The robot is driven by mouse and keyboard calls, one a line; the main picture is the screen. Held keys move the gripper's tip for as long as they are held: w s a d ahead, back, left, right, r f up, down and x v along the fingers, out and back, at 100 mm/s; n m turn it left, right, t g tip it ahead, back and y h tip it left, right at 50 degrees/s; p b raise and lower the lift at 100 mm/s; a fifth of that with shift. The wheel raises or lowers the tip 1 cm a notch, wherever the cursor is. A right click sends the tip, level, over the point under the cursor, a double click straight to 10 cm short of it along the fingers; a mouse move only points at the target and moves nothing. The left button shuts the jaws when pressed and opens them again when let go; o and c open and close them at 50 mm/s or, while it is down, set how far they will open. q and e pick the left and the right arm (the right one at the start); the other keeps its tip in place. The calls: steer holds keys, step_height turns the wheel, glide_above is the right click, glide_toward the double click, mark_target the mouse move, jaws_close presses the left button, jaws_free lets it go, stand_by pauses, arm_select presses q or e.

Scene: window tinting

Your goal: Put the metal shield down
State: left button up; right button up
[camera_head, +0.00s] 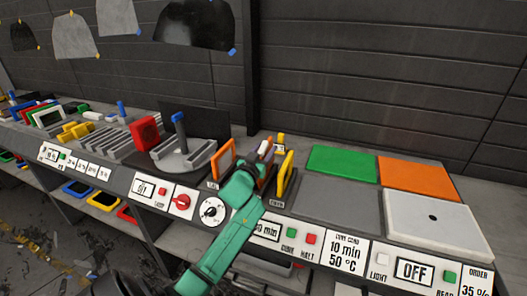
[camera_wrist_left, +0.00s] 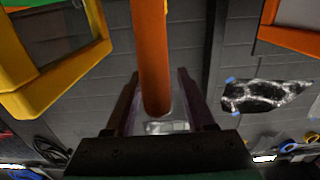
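My left gripper (camera_head: 266,158) is at the rack on the bench, between an orange frame (camera_head: 222,158) and a yellow frame (camera_head: 286,172). In the left wrist view its dark fingers (camera_wrist_left: 158,74) stand apart on either side of an orange bar (camera_wrist_left: 152,50). A gap shows between the bar and the right finger, so the gripper looks open. The yellow frame (camera_wrist_left: 20,80) is at the left there and an orange frame (camera_wrist_left: 285,35) at the upper right. I cannot pick out the metal shield for certain. My right gripper is not in view.
Right of the rack lie a green panel (camera_head: 342,163), an orange panel (camera_head: 418,178), a bare grey panel (camera_head: 338,205) and a white panel (camera_head: 438,218). A round grey stand (camera_head: 185,158) and a red block (camera_head: 146,132) are to the left. Film sheets hang on the wall.

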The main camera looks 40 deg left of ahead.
arm_select(q)
steer(key=b+v, duration=0.2)
steer(key=v, duration=1)
